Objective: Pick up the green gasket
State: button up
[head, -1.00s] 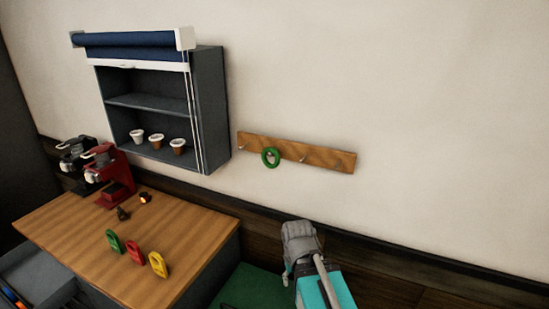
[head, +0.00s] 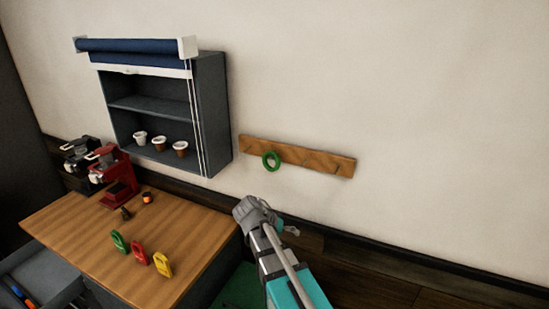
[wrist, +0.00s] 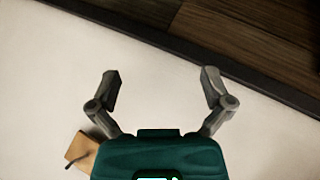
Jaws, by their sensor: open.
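The green gasket (head: 264,161) is a ring hanging on the wooden peg rail (head: 322,162) on the wall in the head view. My gripper shows in the head view as the grey end of my arm, below and slightly left of the gasket and apart from it. In the wrist view my gripper (wrist: 160,90) is open, with its two fingers wide apart and nothing between them. A wooden end of the rail with a peg (wrist: 82,150) shows at the lower left there. The gasket does not show in the wrist view.
A wall cabinet (head: 216,110) with cups and a raised blue blind is left of the rail. Below stands a wooden counter (head: 75,215) with red and black brewers and green, red and yellow tags. The wall right of the rail is bare.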

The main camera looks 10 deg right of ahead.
jog(key=w+a+r+m+t+h+p, duration=0.35)
jog(key=w+a+r+h, duration=0.2)
jog(key=w+r, duration=0.35)
jog(key=m+t+h+p, duration=0.1)
jog(key=m+t+h, duration=0.1)
jog(key=m+t, duration=0.1)
send_near(273, 154)
jog(key=v, duration=0.4)
jog(key=shift+w+d+f, duration=0.1)
jog(key=shift+w+f, duration=0.15)
jog(key=shift+x, duration=4.35)
jog(key=shift+r, duration=0.15)
jog(key=shift+x, duration=2.6)
jog(key=shift+s+r, duration=0.1)
jog(key=shift+s, duration=0.05)
